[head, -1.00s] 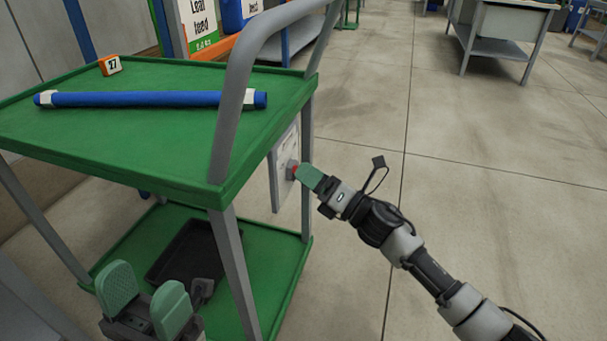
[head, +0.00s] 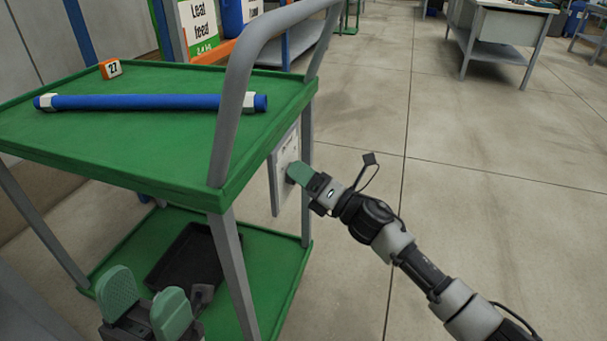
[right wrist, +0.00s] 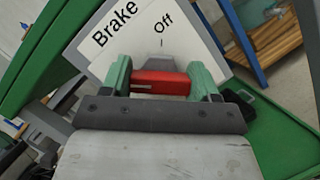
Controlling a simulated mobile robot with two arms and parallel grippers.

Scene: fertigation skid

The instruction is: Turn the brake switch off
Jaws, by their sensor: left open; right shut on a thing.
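The brake switch has a red handle (right wrist: 160,83) on a white panel (right wrist: 165,32) marked "Brake" and "Off". The panel (head: 284,165) hangs upright on the side of a green cart (head: 150,140). In the right wrist view, the handle lies crosswise between the two green fingers of my right gripper (right wrist: 163,80), which is shut on it. A pale line marks the handle's left part; the short tick by "Off" lies above the handle. In the head view my right gripper (head: 298,174) hides the handle. My left gripper (head: 145,300) is open and empty at lower left.
A blue pipe (head: 150,101) and an orange-and-white number block (head: 110,68) lie on the cart's top. A grey push handle (head: 235,90) rises at its near side. A black tray (head: 185,258) is on the lower shelf. The floor (head: 480,220) to the right is clear.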

